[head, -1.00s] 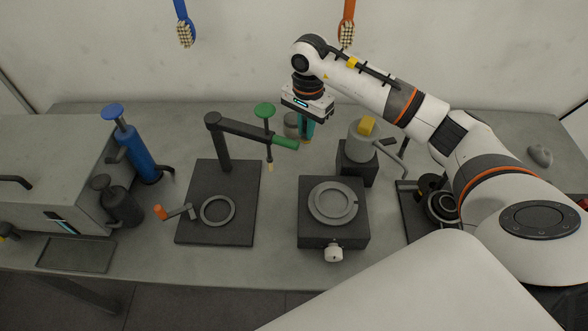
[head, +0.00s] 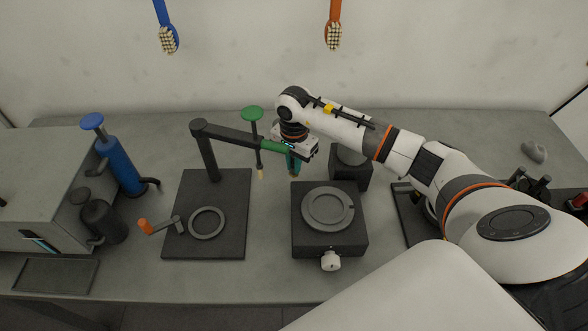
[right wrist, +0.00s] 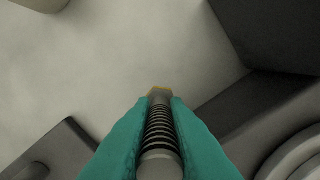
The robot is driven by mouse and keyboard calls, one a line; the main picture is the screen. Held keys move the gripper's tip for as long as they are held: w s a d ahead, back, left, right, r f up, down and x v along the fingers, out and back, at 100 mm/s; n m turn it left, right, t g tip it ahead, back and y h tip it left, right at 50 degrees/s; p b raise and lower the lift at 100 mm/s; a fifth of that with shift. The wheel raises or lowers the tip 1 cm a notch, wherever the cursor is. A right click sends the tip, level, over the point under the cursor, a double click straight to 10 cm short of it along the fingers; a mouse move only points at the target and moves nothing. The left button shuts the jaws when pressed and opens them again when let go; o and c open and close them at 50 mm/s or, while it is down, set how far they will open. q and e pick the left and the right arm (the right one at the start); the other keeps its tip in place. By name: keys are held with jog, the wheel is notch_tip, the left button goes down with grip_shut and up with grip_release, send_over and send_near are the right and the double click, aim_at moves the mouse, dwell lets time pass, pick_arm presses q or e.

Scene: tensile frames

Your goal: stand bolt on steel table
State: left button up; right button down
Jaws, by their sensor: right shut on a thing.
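The bolt (right wrist: 158,130) is between the teal fingers of my right gripper in the right wrist view. It has a dark coiled thread, a smooth grey part nearest the camera and a yellowish faceted end pointing away. My right gripper (head: 294,165) is shut on it, above the grey steel table (head: 270,205), behind the dark block with a ring and beside the green-handled clamp arm. The bolt is not clearly visible in the head view; whether it touches the table cannot be told. The bare table also shows in the right wrist view (right wrist: 130,55). My left gripper is not in view.
The clamp stand (head: 207,155) with its green handle is close left of my gripper. A dark block with a grey ring (head: 328,238) stands in front, another dark block (head: 350,172) to the right. A blue pump (head: 120,165) stands far left.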

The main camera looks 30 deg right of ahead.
notch_tip(320, 180, down, 3)
jog(key=shift+f+p, duration=0.1)
jog(key=shift+p, duration=0.35)
jog(key=shift+f, duration=0.1)
jog(key=shift+f, duration=0.2)
jog(key=c, duration=1.4)
grip_release()
